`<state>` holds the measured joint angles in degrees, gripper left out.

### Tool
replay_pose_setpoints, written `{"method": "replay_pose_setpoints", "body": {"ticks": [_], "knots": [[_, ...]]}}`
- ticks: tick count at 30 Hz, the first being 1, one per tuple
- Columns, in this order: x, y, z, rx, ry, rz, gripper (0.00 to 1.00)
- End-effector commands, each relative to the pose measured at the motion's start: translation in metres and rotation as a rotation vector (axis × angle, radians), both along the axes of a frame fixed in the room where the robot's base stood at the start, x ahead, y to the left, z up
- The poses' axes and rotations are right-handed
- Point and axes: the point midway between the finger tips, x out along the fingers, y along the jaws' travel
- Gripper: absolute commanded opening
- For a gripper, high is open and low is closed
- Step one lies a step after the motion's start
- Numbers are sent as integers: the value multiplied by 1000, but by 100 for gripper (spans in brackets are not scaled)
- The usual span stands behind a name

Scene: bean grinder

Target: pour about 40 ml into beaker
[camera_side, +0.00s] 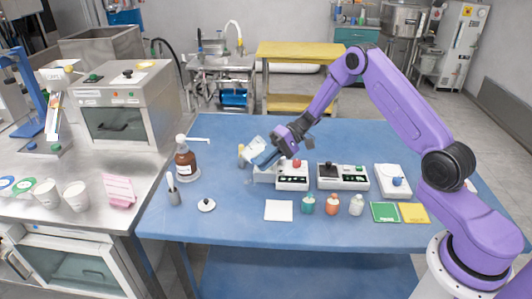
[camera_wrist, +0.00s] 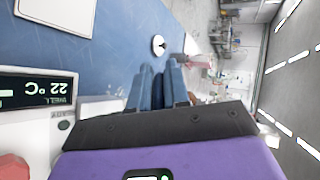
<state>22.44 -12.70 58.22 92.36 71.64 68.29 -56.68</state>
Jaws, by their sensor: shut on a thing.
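My gripper (camera_side: 262,156) is above the left rear corner of a white instrument with a red knob (camera_side: 292,177). Its blue fingers are shut on a pale, tilted vessel (camera_side: 254,145), partly hidden by the fingers. In the wrist view the fingers (camera_wrist: 157,82) are close together; the held vessel cannot be made out there. A small yellowish thing (camera_side: 241,154) shows just left of the held vessel; I cannot tell whether it is separate. No beaker can be clearly told apart, and no stream of liquid is visible. The instrument's display (camera_wrist: 35,90) reads 22 °C in the wrist view.
A brown bottle (camera_side: 185,160), a grey holder (camera_side: 174,196) and a round white lid (camera_side: 206,205) stand on the left of the blue table (camera_side: 240,232). A second instrument (camera_side: 343,182), a white scale (camera_side: 392,187) and several small bottles are right. The front strip is clear.

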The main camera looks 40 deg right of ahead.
Motion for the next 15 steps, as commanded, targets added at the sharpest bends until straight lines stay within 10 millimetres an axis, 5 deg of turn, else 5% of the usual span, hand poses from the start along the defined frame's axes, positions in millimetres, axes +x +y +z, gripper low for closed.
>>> {"method": "replay_pose_setpoints", "body": {"ticks": [15], "knots": [[1, 7, -2, 56, -10, 3, 0]]}}
